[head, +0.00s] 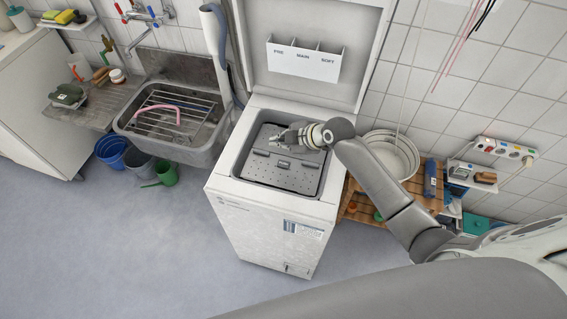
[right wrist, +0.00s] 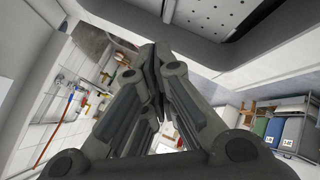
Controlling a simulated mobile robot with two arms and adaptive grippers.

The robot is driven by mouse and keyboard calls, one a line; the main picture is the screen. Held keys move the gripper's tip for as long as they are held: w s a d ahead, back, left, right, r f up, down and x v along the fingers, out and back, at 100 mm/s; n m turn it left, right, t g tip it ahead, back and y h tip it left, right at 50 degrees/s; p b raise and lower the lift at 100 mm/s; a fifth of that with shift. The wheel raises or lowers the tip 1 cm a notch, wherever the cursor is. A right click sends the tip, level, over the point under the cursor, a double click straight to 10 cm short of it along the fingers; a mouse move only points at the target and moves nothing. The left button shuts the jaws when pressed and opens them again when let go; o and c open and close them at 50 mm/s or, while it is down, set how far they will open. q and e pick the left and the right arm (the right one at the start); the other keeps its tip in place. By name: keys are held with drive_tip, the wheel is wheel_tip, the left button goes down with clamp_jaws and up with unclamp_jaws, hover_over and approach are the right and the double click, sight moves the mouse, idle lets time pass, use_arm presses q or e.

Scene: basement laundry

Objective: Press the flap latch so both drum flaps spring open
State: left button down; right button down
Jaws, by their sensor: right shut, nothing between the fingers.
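A white top-loading washer (head: 268,222) stands in the middle of the head view with its lid (head: 310,75) raised. A small latch piece (head: 283,164) shows near the middle of the flaps. My right gripper (head: 282,137) reaches in from the right, over the back part of the drum, shut and empty. Whether it touches the drum I cannot tell. In the right wrist view the shut fingers (right wrist: 152,62) show, with a perforated surface (right wrist: 215,14) beyond. My left gripper is not in view.
A metal sink (head: 180,120) with a rack stands left of the washer, with buckets (head: 113,151) and a green watering can (head: 165,174) below. At right, a wooden shelf (head: 425,190) holds white basins (head: 392,153). Floor at front left is clear.

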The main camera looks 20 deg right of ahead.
sight(282, 166)
drive_tip(key=shift+d+f+b, duration=0.1)
drive_tip(key=shift+f+b, duration=3.5)
drive_tip(key=shift+f, duration=0.75)
drive_tip(key=shift+f, duration=0.1)
drive_tip(key=shift+w+f+b, duration=0.1)
drive_tip(key=shift+f+b, duration=0.2)
